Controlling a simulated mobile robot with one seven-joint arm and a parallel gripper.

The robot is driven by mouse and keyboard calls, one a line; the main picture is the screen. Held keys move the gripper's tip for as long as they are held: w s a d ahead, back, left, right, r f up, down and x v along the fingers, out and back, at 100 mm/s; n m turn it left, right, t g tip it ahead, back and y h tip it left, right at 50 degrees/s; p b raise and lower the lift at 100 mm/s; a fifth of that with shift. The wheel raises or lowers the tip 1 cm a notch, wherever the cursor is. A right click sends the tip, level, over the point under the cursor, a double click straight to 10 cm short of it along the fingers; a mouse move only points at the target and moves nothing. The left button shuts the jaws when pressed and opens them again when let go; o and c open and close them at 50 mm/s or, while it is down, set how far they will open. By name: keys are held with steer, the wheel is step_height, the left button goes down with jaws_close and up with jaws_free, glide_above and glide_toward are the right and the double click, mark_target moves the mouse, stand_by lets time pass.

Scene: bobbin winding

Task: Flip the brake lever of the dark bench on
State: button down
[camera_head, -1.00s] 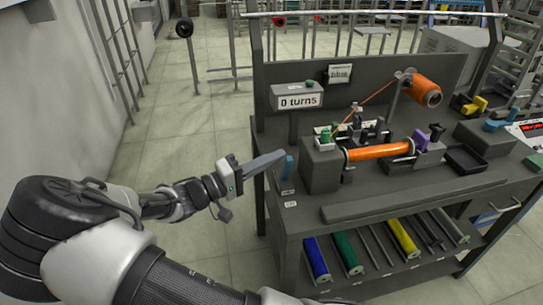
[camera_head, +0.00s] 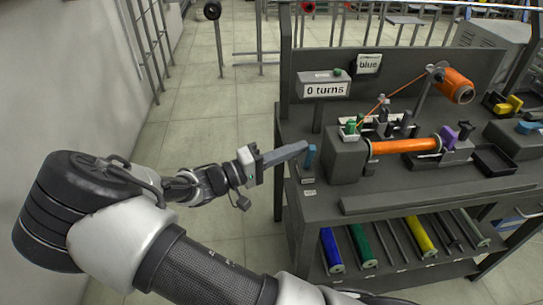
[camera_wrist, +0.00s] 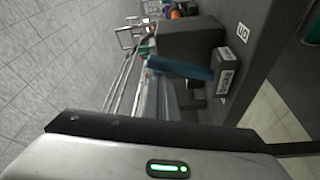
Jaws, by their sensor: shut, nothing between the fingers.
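The dark bench (camera_head: 400,202) fills the right of the head view. Its brake lever (camera_head: 310,157) is a short blue handle at the bench's left end, on a small labelled block. The lever also shows in the wrist view (camera_wrist: 180,67), beside a block labelled "brake" (camera_wrist: 226,74). My gripper (camera_head: 303,147) is shut and empty. Its fingertips are right beside the lever's left side in the head view; I cannot tell whether they touch it. In the wrist view the fingers are mostly hidden behind the gripper body.
A winder with an orange roll (camera_head: 405,146) and an orange thread spool (camera_head: 455,86) stands on the bench. Coloured rolls lie on the lower shelf.

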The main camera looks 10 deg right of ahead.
steer(key=p+v, duration=0.1)
steer(key=v, duration=1.6)
steer(key=shift+p, duration=0.3)
